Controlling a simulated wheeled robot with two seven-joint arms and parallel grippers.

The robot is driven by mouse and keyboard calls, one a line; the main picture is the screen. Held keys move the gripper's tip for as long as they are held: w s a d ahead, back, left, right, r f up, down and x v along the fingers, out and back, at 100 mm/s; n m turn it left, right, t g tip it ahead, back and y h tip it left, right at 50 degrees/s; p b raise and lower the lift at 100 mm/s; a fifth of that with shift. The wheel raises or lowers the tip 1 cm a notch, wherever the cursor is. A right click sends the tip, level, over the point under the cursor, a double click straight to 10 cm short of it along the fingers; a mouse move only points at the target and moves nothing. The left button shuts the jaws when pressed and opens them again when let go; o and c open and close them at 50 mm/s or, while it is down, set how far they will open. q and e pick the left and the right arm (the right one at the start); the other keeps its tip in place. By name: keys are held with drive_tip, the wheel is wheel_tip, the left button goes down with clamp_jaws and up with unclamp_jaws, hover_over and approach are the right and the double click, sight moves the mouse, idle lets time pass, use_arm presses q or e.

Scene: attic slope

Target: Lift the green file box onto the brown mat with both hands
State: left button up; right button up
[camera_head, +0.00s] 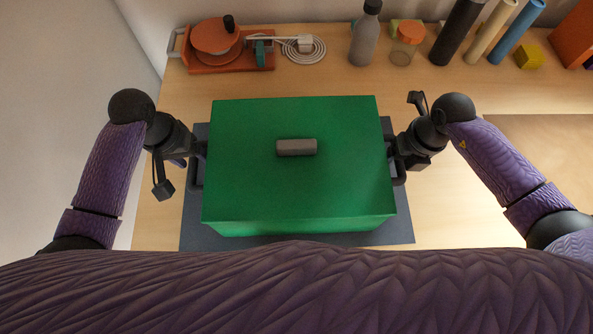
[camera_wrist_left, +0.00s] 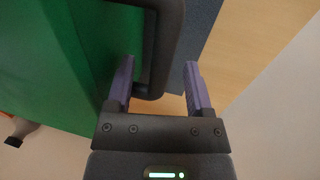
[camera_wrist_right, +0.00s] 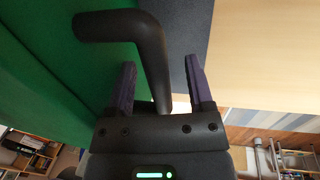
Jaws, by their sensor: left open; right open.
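The green file box (camera_head: 295,180) has a grey label holder (camera_head: 296,147) on top and a dark handle on each side. It sits over a blue-grey mat (camera_head: 400,225). My left gripper (camera_head: 198,152) is open at the box's left side; in the left wrist view its fingers (camera_wrist_left: 158,88) stand either side of the dark handle (camera_wrist_left: 172,45). My right gripper (camera_head: 392,152) is open at the right side; in the right wrist view its fingers (camera_wrist_right: 160,85) straddle the right handle (camera_wrist_right: 150,45). A flat brown area, seemingly the brown mat (camera_head: 545,145), lies at the right.
Along the back are an orange tray with a pot (camera_head: 215,45), a coiled white cable (camera_head: 303,48), a grey bottle (camera_head: 366,35), a jar (camera_head: 406,44), several tubes (camera_head: 490,30) and a yellow block (camera_head: 529,57). A wall borders the left. Some bare table shows right of the box.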

use_arm(q)
drive_tip(key=shift+d+f, duration=0.15)
drive_tip(key=shift+f, duration=0.5)
use_arm(e)
drive_tip(key=shift+a+f, duration=0.15)
drive_tip(key=shift+f, duration=0.5)
use_arm(q)
clamp_jaws()
use_arm(e)
clamp_jaws()
use_arm(q)
drive_tip(key=shift+w+r, duration=0.1)
use_arm(e)
drive_tip(key=shift+w+r, duration=0.1)
drive_tip(key=shift+r, duration=0.05)
